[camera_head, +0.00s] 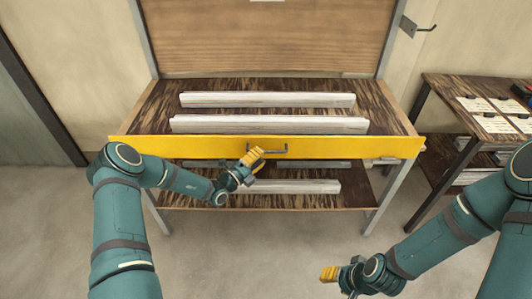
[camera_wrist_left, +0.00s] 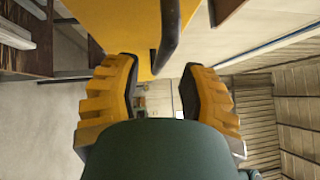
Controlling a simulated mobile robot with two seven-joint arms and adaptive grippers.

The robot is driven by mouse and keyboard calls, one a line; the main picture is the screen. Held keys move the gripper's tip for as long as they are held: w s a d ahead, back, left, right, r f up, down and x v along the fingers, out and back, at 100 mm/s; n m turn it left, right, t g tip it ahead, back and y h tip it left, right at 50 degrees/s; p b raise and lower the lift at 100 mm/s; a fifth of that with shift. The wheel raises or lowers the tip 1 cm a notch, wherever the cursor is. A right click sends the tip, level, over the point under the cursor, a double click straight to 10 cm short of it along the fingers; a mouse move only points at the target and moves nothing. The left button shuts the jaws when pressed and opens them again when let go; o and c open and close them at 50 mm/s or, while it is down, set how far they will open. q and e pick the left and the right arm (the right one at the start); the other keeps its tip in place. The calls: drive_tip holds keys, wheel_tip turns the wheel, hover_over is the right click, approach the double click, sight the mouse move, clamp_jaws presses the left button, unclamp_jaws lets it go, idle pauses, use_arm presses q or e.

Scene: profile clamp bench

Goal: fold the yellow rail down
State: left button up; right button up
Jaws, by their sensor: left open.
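The yellow rail (camera_head: 190,147) stands upright along the front edge of the bench and spans its width. A dark bar handle (camera_head: 270,150) sits at its middle. My left gripper (camera_head: 254,156) is open at the left end of the handle. In the left wrist view, the rail (camera_wrist_left: 118,22) and the handle (camera_wrist_left: 168,38) show ahead of the open left gripper (camera_wrist_left: 165,85), the handle in line with the gap between its fingers. I cannot tell whether they touch. My right gripper (camera_head: 328,273) is low at the front right, away from the rail, its fingers too small to read.
Pale profiles (camera_head: 268,124) lie on the bench top behind the rail, and another (camera_head: 295,187) lies on the lower shelf. A side table (camera_head: 452,92) with papers stands at the right. A wall hook (camera_head: 425,28) is at upper right. The floor in front is clear.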

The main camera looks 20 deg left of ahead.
sight(266, 152)
use_arm(q)
drive_tip(key=shift+x, duration=1.8)
clamp_jaws()
